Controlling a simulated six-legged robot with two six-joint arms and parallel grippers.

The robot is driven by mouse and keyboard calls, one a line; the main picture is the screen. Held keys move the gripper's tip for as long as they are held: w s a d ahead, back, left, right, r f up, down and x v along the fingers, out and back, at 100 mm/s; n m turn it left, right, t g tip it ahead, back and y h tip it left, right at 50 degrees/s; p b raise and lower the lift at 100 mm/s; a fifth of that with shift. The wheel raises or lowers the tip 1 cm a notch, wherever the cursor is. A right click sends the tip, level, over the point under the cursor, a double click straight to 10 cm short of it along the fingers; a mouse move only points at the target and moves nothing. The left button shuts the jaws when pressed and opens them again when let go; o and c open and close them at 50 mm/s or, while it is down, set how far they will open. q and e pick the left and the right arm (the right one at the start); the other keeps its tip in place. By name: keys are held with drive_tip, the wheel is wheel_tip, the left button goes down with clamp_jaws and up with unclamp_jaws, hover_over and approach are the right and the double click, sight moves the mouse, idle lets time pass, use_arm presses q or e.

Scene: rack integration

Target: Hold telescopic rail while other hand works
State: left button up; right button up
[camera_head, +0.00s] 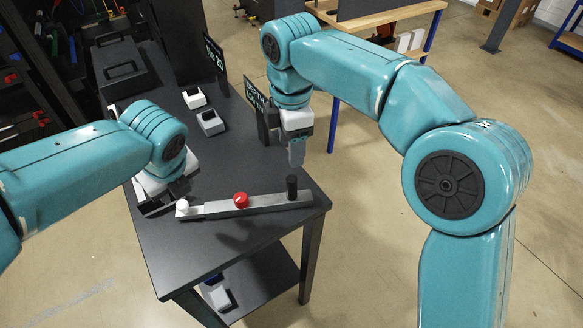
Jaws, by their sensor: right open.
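The telescopic rail (268,205) is a long grey bar lying across the front of the dark table. It has a white knob (182,205) at its left end, a red knob (241,200) near the middle and a black upright cylinder (292,187) near its right end. My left gripper (165,203) is low at the table's left edge, beside the rail's left end. Its fingers are partly hidden, and I cannot tell whether they touch the rail. My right gripper (297,155) is open, points down and hangs behind the black cylinder, apart from the rail.
The dark table (245,240) is clear in front of the rail. Two small white-and-black blocks (210,122) sit farther back, near dark signs (257,100) along the right edge. A black case (120,70) stands at the back left. A lower shelf (255,285) holds small items.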

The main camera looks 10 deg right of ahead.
sight(292, 178)
wheel_tip(292, 178, down, 14)
drive_tip(key=shift+r, duration=0.15)
drive_tip(key=shift+d, duration=0.1)
clamp_jaws()
idle(1.4)
idle(1.1)
